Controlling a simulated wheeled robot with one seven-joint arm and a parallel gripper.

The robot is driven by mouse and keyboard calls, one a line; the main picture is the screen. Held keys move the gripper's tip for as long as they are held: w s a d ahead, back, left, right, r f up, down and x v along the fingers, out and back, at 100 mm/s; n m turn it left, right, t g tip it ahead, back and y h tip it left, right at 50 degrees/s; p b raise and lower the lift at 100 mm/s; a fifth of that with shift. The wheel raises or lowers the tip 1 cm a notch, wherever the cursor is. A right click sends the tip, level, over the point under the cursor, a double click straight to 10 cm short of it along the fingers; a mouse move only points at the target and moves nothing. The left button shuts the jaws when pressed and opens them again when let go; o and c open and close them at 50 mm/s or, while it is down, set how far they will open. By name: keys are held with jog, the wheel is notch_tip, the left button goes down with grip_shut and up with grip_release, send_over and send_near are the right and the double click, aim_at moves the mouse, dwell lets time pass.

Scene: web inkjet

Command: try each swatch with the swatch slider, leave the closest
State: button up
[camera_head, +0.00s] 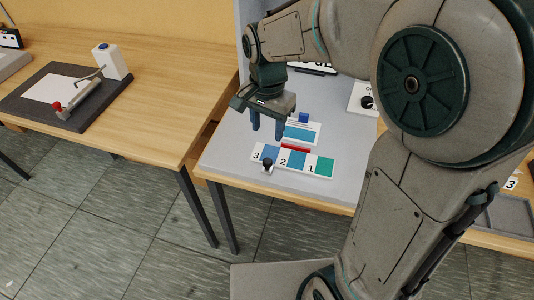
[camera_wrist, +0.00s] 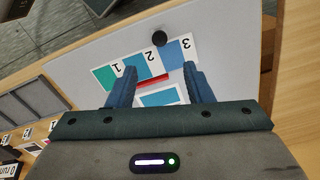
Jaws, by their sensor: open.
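The swatch slider (camera_head: 318,171) is a white strip with a green swatch by 1 and blue swatches by 2 and 3. It has an upright black knob (camera_head: 267,163) near its 3 end, which also shows in the wrist view (camera_wrist: 159,38). A red bar (camera_wrist: 153,79) lies between the strip's middle, near the 2 swatch, and a white card (camera_wrist: 159,97) with a blue patch. My gripper (camera_head: 267,130) is open and empty, fingers pointing down above the slider area. In the wrist view its fingers flank the red bar; the knob is beyond the fingertips, apart from them.
The slider lies on a grey table surface (camera_head: 222,150) near its front edge. A small blue block (camera_head: 303,117) stands behind the card. A white box with a black dial (camera_head: 363,99) is at the right rear. A wooden table (camera_head: 160,103) with a dark board is at left.

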aim_at(268, 161)
notch_tip(268, 161, down, 12)
jog(key=shift+r, duration=0.1)
dwell(0.4)
grip_shut()
